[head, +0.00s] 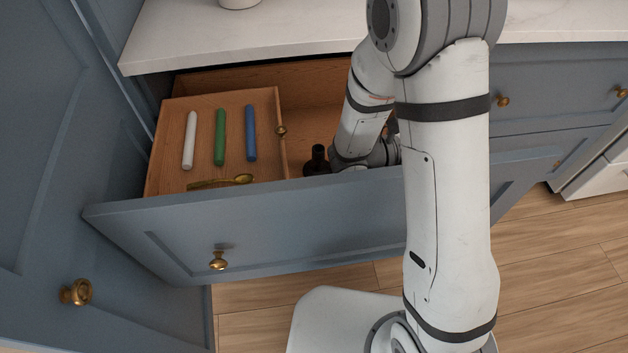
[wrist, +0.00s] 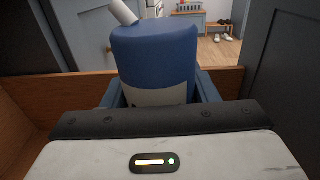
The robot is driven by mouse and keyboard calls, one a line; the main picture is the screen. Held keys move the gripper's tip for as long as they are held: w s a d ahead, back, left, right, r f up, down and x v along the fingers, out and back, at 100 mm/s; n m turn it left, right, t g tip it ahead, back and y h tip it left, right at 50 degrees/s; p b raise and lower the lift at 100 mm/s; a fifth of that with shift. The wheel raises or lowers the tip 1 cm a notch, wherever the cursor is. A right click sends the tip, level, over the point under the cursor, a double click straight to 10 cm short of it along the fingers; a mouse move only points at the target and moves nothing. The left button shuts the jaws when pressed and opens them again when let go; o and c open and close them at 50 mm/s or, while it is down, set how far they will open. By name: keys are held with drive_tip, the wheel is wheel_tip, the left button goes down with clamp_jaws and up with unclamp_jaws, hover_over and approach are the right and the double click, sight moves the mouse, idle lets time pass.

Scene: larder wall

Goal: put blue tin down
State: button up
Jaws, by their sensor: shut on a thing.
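A blue tin (wrist: 155,50) with a pale lower band stands upright directly in front of my gripper (wrist: 158,102) in the wrist view. My gripper is shut on the tin. The tin's base is hidden behind my gripper, so I cannot tell whether it touches the drawer floor. In the head view my arm reaches down into the open drawer (head: 300,235).
A wooden tray (head: 205,160) fills the drawer's left part, holding white, green and blue sticks and a brass spoon (head: 222,182). The pale worktop (head: 290,40) overhangs behind. Bare wood shows behind the bottle.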

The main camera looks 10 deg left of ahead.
drive_tip(key=shift+f+b, duration=1.9)
drive_tip(key=shift+f, duration=3.55)
drive_tip(key=shift+f, duration=0.1)
drive_tip(key=shift+f+b, duration=0.4)
drive_tip(key=shift+f, duration=0.1)
drive_tip(key=o, duration=1.2)
drive_tip(key=shift+r, duration=0.1)
